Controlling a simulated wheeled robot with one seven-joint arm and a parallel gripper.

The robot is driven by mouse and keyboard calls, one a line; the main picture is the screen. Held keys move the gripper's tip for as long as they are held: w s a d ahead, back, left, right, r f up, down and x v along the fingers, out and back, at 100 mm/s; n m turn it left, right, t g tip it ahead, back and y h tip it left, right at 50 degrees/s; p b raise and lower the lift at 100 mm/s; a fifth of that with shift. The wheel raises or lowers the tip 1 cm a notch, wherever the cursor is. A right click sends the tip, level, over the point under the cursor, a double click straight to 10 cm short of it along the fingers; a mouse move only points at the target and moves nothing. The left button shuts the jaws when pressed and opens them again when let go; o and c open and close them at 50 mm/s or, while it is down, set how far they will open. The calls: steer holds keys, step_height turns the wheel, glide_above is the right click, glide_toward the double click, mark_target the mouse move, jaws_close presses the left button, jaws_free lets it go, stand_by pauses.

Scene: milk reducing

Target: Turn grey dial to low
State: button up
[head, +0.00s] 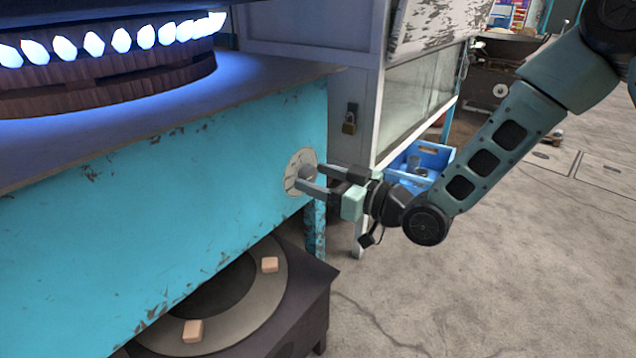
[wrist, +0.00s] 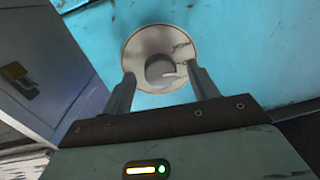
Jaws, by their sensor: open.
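The grey dial (head: 306,172) sits on a pale round plate (head: 292,178) on the turquoise front panel, near its right end. It also shows in the wrist view as a grey knob (wrist: 160,69) with a light mark on its right side. My gripper (head: 308,178) is open, and its two fingers reach toward the plate. In the wrist view my gripper (wrist: 158,85) has one finger on each side of the knob, with a gap between. I cannot tell whether the fingertips touch the plate. No label for low is readable.
A ring of blue-white flames (head: 100,42) burns above the turquoise panel (head: 150,220). A dark lower unit (head: 312,285) with small blocks stands below. A cabinet with a padlock (head: 349,122) is right behind the dial. A blue crate (head: 432,156) sits farther back.

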steer(key=shift+w+a, duration=0.15)
steer(key=shift+a, duration=0.15)
steer(key=c, duration=1)
steer(key=shift+r+m+p, duration=0.1)
steer(key=shift+m+p, duration=0.2)
steer(key=shift+p, duration=0.1)
steer(key=m+p, duration=0.3)
steer(key=shift+m+t+p, duration=0.3)
steer(key=shift+m+p, duration=0.95)
steer(key=shift+m, duration=0.85)
steer(key=shift+f, duration=0.2)
